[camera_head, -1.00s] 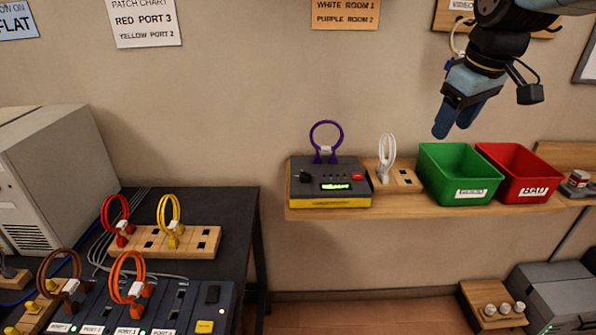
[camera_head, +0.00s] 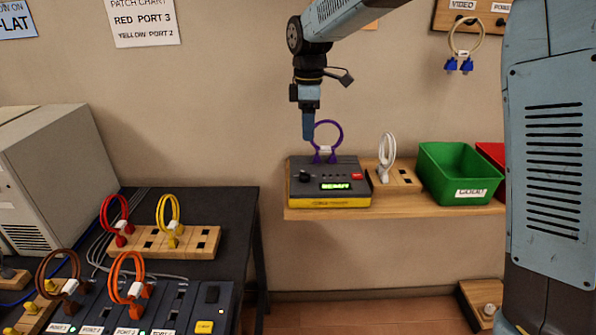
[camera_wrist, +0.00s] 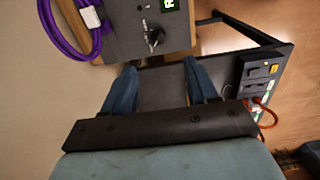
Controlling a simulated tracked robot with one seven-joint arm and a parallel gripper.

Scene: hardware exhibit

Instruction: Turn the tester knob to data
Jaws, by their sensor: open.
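The cable tester (camera_head: 345,187) is a grey box with a yellow front on the wooden wall shelf. Its black knob (camera_head: 305,176) is at the left of the top face, beside a lit green display whose text is too small to read surely. In the wrist view the knob (camera_wrist: 154,37) is near the top middle, ahead of the fingertips. A purple cable loop (camera_head: 327,140) is plugged in at the tester's back. My gripper (camera_head: 308,138) points down above the tester's back left part, apart from the knob. In the wrist view the two blue fingers (camera_wrist: 160,75) are spread and empty.
A white cable (camera_head: 387,155) on a wooden block, a green bin (camera_head: 458,170) and a red bin (camera_head: 492,154) stand right of the tester. A dark table (camera_head: 225,205) with coloured cable loops is at the lower left. My arm covers the right side.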

